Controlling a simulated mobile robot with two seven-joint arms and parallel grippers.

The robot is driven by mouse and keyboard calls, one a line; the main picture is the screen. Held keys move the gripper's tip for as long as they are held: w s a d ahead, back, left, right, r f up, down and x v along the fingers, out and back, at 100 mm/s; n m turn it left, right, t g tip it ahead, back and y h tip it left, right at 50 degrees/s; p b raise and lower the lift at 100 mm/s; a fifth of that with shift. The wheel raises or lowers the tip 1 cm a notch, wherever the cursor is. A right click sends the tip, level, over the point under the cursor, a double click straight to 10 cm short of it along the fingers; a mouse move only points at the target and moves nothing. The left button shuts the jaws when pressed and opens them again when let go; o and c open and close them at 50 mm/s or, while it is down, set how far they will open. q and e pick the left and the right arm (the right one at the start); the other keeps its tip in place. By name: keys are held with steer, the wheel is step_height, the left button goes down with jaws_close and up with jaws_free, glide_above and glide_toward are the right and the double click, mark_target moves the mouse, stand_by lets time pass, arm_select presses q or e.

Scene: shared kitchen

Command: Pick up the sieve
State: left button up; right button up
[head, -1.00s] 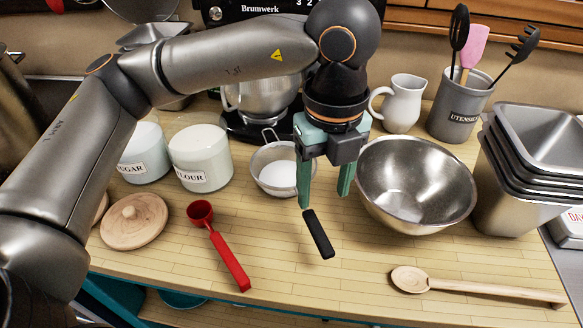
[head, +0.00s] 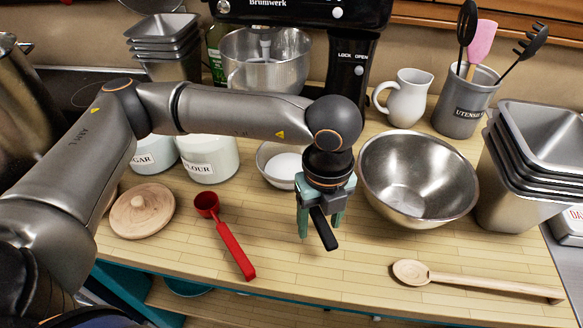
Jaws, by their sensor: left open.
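The sieve (head: 275,158) sits on the wooden counter in the middle of the head view, its pale bowl partly hidden behind my left arm. Its black handle (head: 323,229) points toward the front edge. My left gripper (head: 319,230) is low over the handle, pointing down. Its green fingers are open, one on each side of the handle, and I cannot tell whether they touch it. The part of the sieve between bowl and handle is hidden by the gripper. My right gripper is not in view.
A large steel bowl (head: 418,180) stands close to the right of my gripper. A red scoop (head: 228,240) and a wooden lid (head: 142,212) lie to the left. A wooden spoon (head: 480,281) lies at the front right. The stand mixer (head: 352,75) is behind.

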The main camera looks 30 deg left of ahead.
arm_select(q)
jaws_close()
stand_by(0.4)
stand_by(0.9)
